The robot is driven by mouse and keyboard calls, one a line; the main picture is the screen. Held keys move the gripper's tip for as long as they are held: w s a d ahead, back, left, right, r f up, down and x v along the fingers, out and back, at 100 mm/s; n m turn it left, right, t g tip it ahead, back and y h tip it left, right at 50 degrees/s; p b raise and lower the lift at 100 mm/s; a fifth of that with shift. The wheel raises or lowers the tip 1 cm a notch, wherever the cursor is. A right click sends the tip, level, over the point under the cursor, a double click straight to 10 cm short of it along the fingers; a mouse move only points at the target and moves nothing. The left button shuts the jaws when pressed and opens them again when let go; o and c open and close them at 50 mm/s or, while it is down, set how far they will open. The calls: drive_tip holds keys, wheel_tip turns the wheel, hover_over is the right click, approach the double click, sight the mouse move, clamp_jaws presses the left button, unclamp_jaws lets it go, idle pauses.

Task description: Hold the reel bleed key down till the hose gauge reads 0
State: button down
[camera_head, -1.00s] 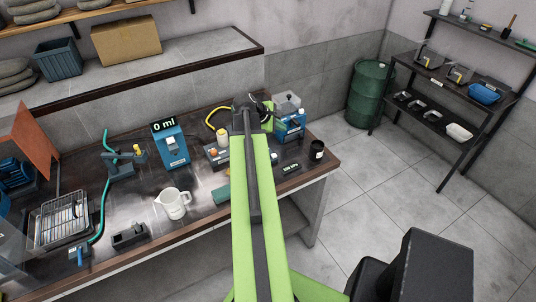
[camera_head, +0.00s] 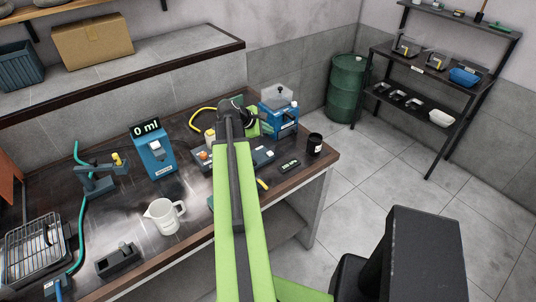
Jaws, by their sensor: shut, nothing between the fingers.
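My gripper (camera_head: 252,110) is at the far end of my green arm, above the back right of the dark bench. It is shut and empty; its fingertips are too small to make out. Below it is a low dark grey unit (camera_head: 262,156), partly hidden by my arm, with an orange button (camera_head: 203,155) at its left. I cannot tell which part is the reel bleed key. A small black display (camera_head: 290,165) with pale characters, perhaps the hose gauge, lies right of the unit; its reading is too small to read. A yellow hose (camera_head: 197,116) curves behind.
A blue dispenser (camera_head: 155,150) reading 0 ml, a white jug (camera_head: 164,216) and a stand with a green hose (camera_head: 97,180) are on the left. A blue box (camera_head: 280,120) and a black jar (camera_head: 314,144) stand right, near the bench edge (camera_head: 325,165).

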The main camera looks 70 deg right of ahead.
sight(268, 154)
wheel_tip(268, 154, down, 9)
drive_tip(key=b, duration=0.9)
drive_tip(key=shift+r, duration=0.1)
idle(1.3)
drive_tip(key=shift+f, duration=0.4)
